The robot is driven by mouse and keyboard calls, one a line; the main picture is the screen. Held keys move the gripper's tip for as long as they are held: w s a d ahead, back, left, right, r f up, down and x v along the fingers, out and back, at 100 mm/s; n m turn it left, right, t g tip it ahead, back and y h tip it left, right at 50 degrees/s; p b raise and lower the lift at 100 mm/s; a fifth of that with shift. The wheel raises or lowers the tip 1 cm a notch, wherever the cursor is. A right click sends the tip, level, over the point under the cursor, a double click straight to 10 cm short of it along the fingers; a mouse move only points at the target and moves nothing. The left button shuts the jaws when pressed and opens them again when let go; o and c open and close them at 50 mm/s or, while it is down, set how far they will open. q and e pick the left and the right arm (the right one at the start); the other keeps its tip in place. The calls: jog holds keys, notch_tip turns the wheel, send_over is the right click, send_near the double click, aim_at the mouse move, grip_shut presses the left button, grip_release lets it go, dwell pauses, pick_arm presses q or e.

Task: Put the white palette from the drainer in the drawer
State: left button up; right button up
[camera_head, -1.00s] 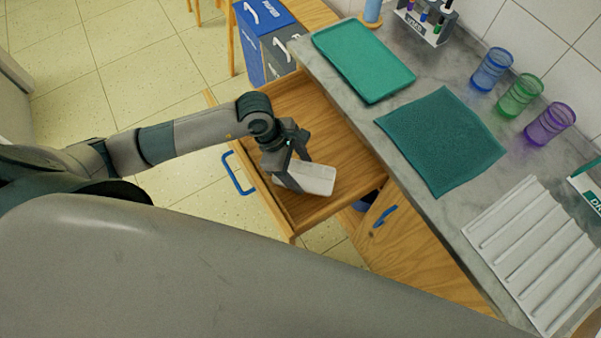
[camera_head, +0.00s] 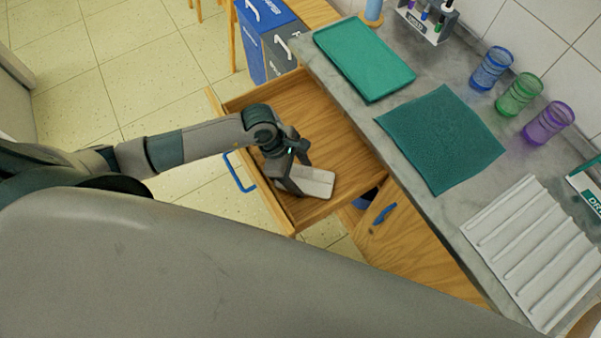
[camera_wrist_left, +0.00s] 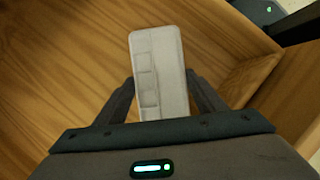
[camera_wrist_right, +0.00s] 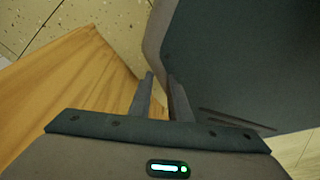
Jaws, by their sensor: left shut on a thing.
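The white palette (camera_head: 313,181) is inside the open wooden drawer (camera_head: 322,133), close to its floor near the front end. My left gripper (camera_head: 287,174) reaches down into the drawer and is shut on the palette. In the left wrist view the palette (camera_wrist_left: 158,72), with a row of wells along one side, sits between the two fingers (camera_wrist_left: 160,100). Whether it touches the drawer floor is hard to tell. The white ribbed drainer (camera_head: 530,250) lies on the counter at the right, with no palette on it. My right gripper (camera_wrist_right: 160,98) shows in its wrist view, its fingers close together with nothing visible between them.
The grey counter (camera_head: 361,112) holds a green tray (camera_head: 364,58), a dark green mat (camera_head: 440,138), and blue, green and purple mesh cups (camera_head: 549,122). A cabinet door with a blue handle (camera_head: 384,213) is beside the drawer. Bins (camera_head: 265,38) stand behind it. The drawer's far part is empty.

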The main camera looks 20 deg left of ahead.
jog(key=shift+w, duration=0.25)
pick_arm(q)
jog(key=shift+f, duration=0.1)
jog(key=o, duration=1.1)
jog(key=shift+c, duration=0.2)
pick_arm(e)
jog(key=shift+w+a, duration=0.15)
jog(key=shift+w, duration=0.2)
jog(key=shift+s+r, duration=0.1)
jog(key=shift+r, duration=0.05)
pick_arm(q)
jog(key=shift+a+r, duration=0.2)
jog(key=shift+r, duration=0.2)
jog(key=b+v, duration=0.2)
jog(key=v, duration=0.9)
jog(key=shift+r, duration=0.2)
pick_arm(e)
jog(key=w+a+t, duration=0.2)
jog(key=w, duration=0.4)
jog(key=shift+w+a+r+y, duration=0.15)
jog(key=shift+a+r+y, duration=0.2)
jog(key=shift+r, duration=0.1)
